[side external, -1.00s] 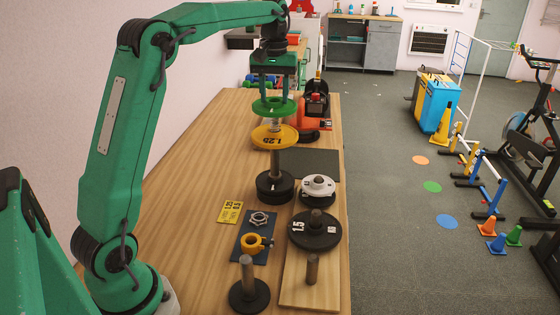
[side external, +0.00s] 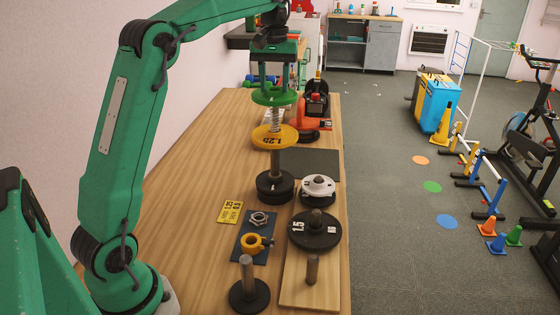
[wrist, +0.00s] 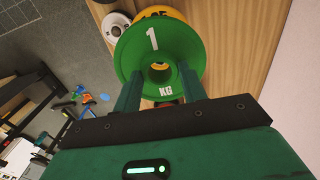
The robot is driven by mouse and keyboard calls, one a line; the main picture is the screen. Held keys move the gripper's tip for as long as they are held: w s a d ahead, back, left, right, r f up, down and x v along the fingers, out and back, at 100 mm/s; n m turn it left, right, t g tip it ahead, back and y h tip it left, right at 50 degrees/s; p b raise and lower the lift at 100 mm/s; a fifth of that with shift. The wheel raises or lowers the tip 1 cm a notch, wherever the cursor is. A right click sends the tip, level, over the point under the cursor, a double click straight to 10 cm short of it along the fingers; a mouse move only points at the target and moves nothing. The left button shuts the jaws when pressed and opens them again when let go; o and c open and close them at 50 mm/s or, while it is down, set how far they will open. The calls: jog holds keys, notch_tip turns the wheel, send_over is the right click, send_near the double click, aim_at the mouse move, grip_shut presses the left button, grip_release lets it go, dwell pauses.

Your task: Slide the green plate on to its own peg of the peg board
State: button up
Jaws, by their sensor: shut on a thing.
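My gripper (side external: 276,86) is shut on the green plate (side external: 262,98) and holds it level over the spring post (side external: 275,119). The wrist view shows this green plate (wrist: 187,32), marked 1 KG, between the fingers (wrist: 160,82). A yellow plate (side external: 262,138) marked 1.25 sits lower on the same post, around it. I cannot tell whether the post's top is still inside the green plate's hole.
A bare post on a round black base (side external: 249,292) stands at the front. A blue mat (side external: 246,248) carries a nut and a yellow collar (side external: 254,242). A yellow card (side external: 230,211) lies nearby. A red-orange machine (side external: 310,122) stands behind the yellow plate's right side.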

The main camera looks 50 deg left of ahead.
jog(key=shift+r, duration=1.1)
jog(key=shift+r, duration=0.3)
jog(key=shift+r, duration=2.45)
jog(key=s+d+m, duration=0.3)
jog(key=d, duration=1.8)
notch_tip(320, 180, down, 19)
jog(key=shift+f, duration=0.2)
jog(key=shift+w+d+f, duration=0.1)
jog(key=shift+d+f, duration=0.05)
jog(key=shift+f, duration=3.3)
jog(key=shift+f, duration=0.3)
